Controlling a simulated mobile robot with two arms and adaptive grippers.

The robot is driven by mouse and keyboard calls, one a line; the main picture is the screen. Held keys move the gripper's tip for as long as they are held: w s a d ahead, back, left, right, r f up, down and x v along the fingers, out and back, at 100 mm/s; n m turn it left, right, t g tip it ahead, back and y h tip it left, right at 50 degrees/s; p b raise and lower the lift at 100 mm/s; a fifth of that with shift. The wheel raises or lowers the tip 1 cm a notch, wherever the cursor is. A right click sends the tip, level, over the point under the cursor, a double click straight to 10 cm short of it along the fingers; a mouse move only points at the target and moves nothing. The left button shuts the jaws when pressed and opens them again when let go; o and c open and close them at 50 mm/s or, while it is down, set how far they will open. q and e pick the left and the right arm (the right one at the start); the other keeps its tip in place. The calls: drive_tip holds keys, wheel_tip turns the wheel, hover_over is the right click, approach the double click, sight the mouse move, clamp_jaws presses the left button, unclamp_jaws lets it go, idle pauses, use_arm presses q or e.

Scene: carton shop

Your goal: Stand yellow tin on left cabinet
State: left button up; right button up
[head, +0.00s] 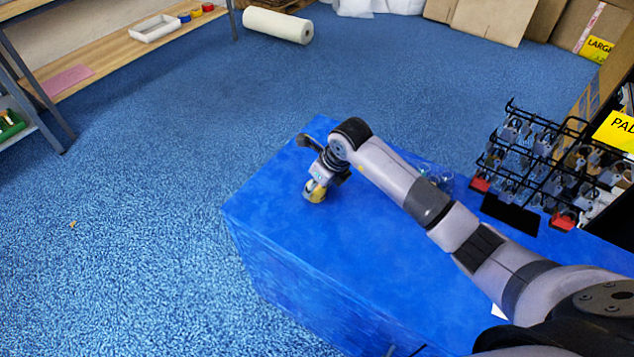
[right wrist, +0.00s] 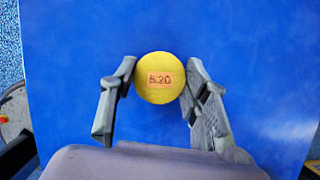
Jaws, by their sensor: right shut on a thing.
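The yellow tin (right wrist: 158,66) is round from above and carries a label reading 6.20. My right gripper (right wrist: 160,80) has a finger on either side of it and is shut on it. In the head view the tin (head: 316,194) shows under my right gripper (head: 316,185), at the left part of a blue cabinet top (head: 280,215). The tin looks upright, at or just above the surface; I cannot tell whether it touches. My left gripper is not in view.
A black rack of padlocks (head: 540,150) stands at the right of the blue top. A clear glass-like item (head: 436,172) sits behind my right arm. A shelf with a white tray (head: 155,28) is at the far left. The blue top around the tin is clear.

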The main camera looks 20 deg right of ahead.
drive_tip(key=o, duration=1.3)
drive_tip(key=shift+r, duration=0.1)
drive_tip(key=shift+d+r, duration=0.1)
drive_tip(key=shift+r, duration=0.2)
drive_tip(key=v, duration=1.1)
drive_tip(key=shift+s+r, duration=0.15)
drive_tip(key=shift+s, duration=0.05)
drive_tip(key=shift+s, duration=0.1)
